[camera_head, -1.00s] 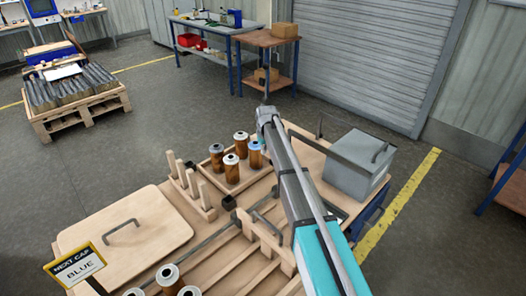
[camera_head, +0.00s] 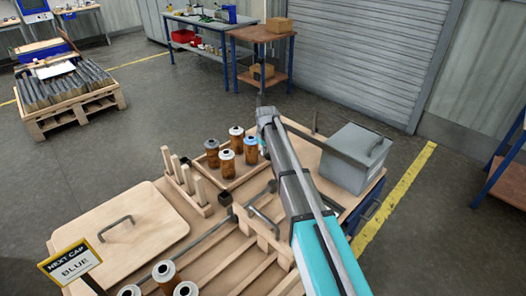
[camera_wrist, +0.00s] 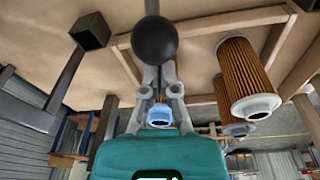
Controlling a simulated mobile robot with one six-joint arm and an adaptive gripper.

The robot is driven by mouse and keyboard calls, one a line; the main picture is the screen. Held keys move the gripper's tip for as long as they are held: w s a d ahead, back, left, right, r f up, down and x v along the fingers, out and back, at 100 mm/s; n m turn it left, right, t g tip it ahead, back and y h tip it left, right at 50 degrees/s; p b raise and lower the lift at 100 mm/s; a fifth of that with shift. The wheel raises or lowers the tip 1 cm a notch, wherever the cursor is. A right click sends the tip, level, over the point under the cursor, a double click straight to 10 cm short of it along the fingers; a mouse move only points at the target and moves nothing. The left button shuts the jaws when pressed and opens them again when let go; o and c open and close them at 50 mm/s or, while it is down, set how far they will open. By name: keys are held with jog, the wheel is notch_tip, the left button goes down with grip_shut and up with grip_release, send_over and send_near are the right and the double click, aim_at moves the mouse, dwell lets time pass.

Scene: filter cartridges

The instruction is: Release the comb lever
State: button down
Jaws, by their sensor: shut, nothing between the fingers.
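In the wrist view a black ball knob (camera_wrist: 155,40) on a dark stem stands just beyond my gripper (camera_wrist: 160,70). The fingers are shut and empty; I cannot tell whether they touch the ball. A grey rod with a dark square end block (camera_wrist: 90,31) lies to the left; in the head view a similar dark block (camera_head: 225,198) tops a rod beside the wooden comb (camera_head: 268,238). I cannot tell which part is the comb lever. My arm hides my fingers and the ball in the head view.
Several pleated cartridges (camera_head: 227,163) stand in a wooden tray; one (camera_wrist: 245,75) is close right of my gripper. Wooden pegs (camera_head: 186,180), a handled lid (camera_head: 125,232), a grey box (camera_head: 352,160) and a "NEXT CAP BLUE" sign (camera_head: 70,263) are on the bench.

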jog(key=shift+s+d+r, duration=0.2)
jog(key=shift+s+d, duration=0.1)
jog(key=shift+d, duration=0.05)
